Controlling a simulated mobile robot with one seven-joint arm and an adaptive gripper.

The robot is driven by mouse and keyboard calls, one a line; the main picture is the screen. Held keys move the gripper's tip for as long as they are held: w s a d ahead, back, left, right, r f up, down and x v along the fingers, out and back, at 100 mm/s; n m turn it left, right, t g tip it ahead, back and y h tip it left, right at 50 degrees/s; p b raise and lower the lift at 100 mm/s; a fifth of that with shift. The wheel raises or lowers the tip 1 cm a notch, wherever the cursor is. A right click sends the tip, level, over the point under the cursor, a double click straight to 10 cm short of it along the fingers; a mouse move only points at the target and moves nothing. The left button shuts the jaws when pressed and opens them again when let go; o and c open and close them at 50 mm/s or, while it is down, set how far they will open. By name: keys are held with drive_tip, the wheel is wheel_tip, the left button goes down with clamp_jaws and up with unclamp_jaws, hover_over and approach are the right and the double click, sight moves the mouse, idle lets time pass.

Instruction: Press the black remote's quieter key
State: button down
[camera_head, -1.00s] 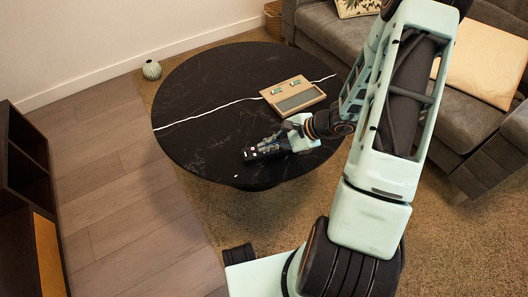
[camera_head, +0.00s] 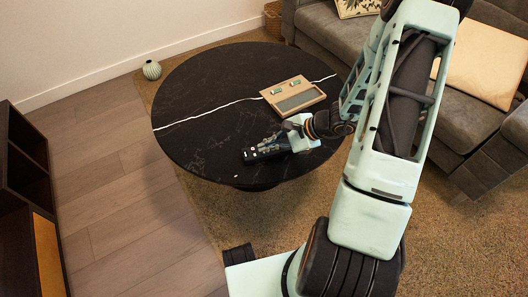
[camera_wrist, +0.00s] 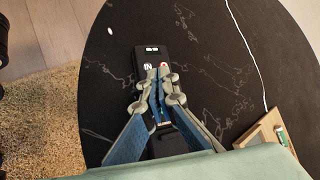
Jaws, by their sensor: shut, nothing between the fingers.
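The black remote (camera_head: 262,152) lies on the round black table (camera_head: 205,100), near its front edge. In the wrist view the remote (camera_wrist: 151,50) shows its far end, with a pale marking, a red key and white lettering. My gripper (camera_head: 279,143) reaches in from the right over the remote. In the wrist view my gripper (camera_wrist: 159,72) is shut and empty, its fingertips over the remote's face just below the lettering and red key. The fingers hide the keys under and behind them. I cannot tell whether the tips touch the remote, nor which key is the quieter one.
A wooden tray-like frame (camera_head: 272,92) with small items stands on the table, right of centre. A ribbed vase (camera_head: 151,70) is on the floor at left. A grey sofa (camera_head: 335,40) stands at right.

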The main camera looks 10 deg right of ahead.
sight(267, 153)
drive_tip(key=shift+f+b, duration=0.4)
drive_tip(key=shift+b, duration=0.1)
drive_tip(key=shift+f+b, duration=0.35)
drive_tip(key=shift+b, duration=0.1)
idle(0.5)
drive_tip(key=shift+r, duration=0.1)
drive_tip(key=shift+r+p, duration=0.45)
drive_tip(key=shift+r, duration=0.25)
drive_tip(key=shift+r+p, duration=1.6)
drive_tip(key=shift+r, duration=0.95)
drive_tip(key=shift+d+m, duration=0.1)
drive_tip(key=shift+m, duration=0.2)
